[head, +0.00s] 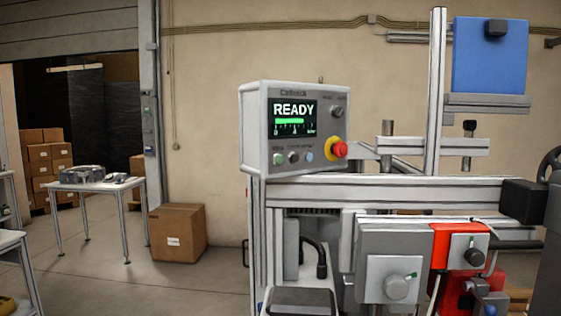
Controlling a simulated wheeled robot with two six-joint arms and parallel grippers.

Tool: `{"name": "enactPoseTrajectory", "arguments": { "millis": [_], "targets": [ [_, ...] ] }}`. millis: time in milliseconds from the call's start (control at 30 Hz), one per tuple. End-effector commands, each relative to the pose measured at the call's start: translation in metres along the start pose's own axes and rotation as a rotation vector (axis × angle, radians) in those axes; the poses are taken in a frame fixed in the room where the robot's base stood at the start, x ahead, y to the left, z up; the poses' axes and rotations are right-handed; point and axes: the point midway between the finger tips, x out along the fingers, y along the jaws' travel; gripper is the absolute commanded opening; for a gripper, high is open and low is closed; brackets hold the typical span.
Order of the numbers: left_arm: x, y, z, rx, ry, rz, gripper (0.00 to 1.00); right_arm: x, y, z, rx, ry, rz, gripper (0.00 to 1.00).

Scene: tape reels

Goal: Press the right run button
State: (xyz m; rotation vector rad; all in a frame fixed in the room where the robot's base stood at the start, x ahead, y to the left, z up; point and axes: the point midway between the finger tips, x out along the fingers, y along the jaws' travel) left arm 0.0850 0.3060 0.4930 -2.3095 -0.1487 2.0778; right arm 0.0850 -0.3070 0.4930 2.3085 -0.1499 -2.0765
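A grey control box (256,130) stands on the machine frame in the middle of the head view. Its lit screen (293,117) reads READY with a green bar below. Under the screen is a row of small buttons: a green button (278,159) at the left, a pale button (294,157) in the middle and a bluish button (309,155) at the right. Their labels are too small to read, so I cannot tell which is a run button. A red mushroom button (340,149) on a yellow ring sits to their right. Neither of my grippers shows.
The machine's metal rail (390,191) runs right from below the box, with a grey knob unit (397,287) and a red block (445,242) beneath. A blue panel (489,55) stands upper right. A carton (178,233) and a white table (97,187) stand left, with open floor around.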

Motion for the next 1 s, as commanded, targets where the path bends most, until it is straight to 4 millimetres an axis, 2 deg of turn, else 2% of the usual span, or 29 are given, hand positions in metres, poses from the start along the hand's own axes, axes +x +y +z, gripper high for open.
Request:
{"name": "enactPoseTrajectory", "arguments": {
  "millis": [33, 267, 1000],
  "targets": [
    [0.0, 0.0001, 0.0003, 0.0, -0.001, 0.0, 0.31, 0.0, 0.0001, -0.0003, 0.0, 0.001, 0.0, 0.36],
    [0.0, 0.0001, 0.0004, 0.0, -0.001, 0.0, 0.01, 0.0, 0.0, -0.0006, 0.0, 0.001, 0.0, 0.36],
    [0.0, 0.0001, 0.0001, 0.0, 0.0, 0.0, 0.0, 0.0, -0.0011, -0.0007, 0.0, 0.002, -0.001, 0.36]
  ]
}}
